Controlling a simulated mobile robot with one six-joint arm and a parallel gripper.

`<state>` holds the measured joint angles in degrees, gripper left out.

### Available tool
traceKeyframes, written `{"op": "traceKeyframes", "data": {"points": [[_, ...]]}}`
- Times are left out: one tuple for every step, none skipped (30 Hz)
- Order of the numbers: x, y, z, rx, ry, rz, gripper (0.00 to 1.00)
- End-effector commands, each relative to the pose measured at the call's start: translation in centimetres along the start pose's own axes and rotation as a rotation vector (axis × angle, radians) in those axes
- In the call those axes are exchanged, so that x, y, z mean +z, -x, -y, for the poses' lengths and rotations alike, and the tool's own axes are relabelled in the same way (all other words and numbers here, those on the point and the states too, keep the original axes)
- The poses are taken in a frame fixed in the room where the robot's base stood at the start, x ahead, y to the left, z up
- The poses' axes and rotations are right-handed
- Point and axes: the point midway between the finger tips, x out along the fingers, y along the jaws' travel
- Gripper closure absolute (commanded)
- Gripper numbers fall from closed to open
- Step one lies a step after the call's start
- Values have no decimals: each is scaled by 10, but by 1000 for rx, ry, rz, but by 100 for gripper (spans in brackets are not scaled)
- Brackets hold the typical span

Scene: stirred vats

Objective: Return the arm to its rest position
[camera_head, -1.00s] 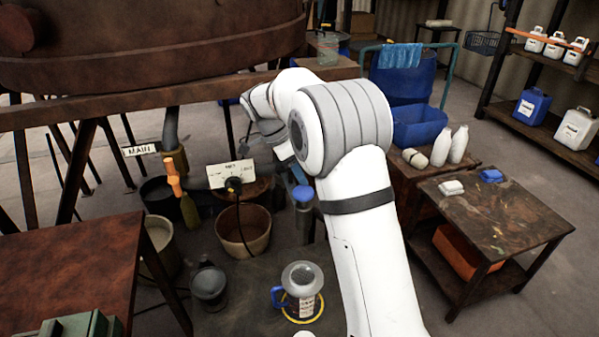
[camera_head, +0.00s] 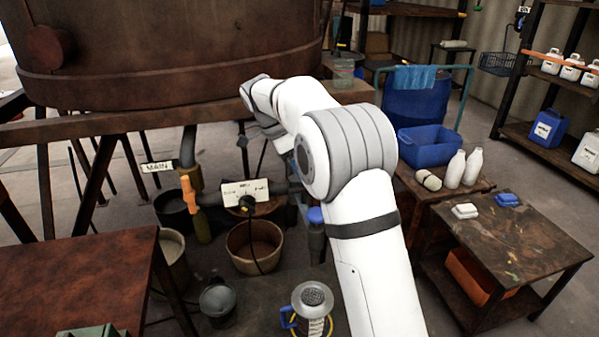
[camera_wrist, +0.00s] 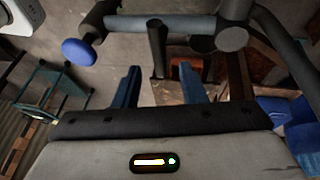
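My white arm (camera_head: 362,215) rises from the lower right of the head view and bends left at its grey-banded elbow. Its far end reaches toward the pipework below the large rusty vat (camera_head: 170,50). My gripper's fingers are hidden in the head view. In the wrist view my gripper (camera_wrist: 158,85) shows two blue fingers standing well apart, with nothing held between them. A dark upright post (camera_wrist: 157,50) shows in the gap between them. I cannot tell how far beyond the fingertips it is.
A blue round knob (camera_wrist: 78,52) on a grey pipe shows near the left finger. A jug (camera_head: 312,300) stands in front. A dark table (camera_head: 535,250) is at right.

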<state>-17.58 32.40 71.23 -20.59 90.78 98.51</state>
Motion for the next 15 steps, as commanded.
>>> {"op": "traceKeyframes", "data": {"points": [[-1, 0, 0, 0, -1, 0, 62], [-1, 0, 0, 0, 1, 1, 62], [-2, 1, -2, -2, 7, 3, 62], [-4, 2, -4, -5, 14, 6, 62], [-6, 4, -8, -9, 28, 10, 62], [-10, 6, -13, -15, 53, 18, 62], [-14, 9, -19, -21, 77, 26, 62], [-18, 11, -26, -29, 106, 35, 62], [-25, 14, -37, -41, 153, 49, 62], [-29, 16, -46, -53, 191, 59, 62], [-34, 18, -56, -65, 233, 70, 62], [-40, 20, -69, -83, 290, 85, 62], [-44, 22, -79, -98, 332, 94, 62], [-47, 22, -90, -113, 374, 103, 62], [-51, 23, -104, -134, 429, 113, 62]]}}
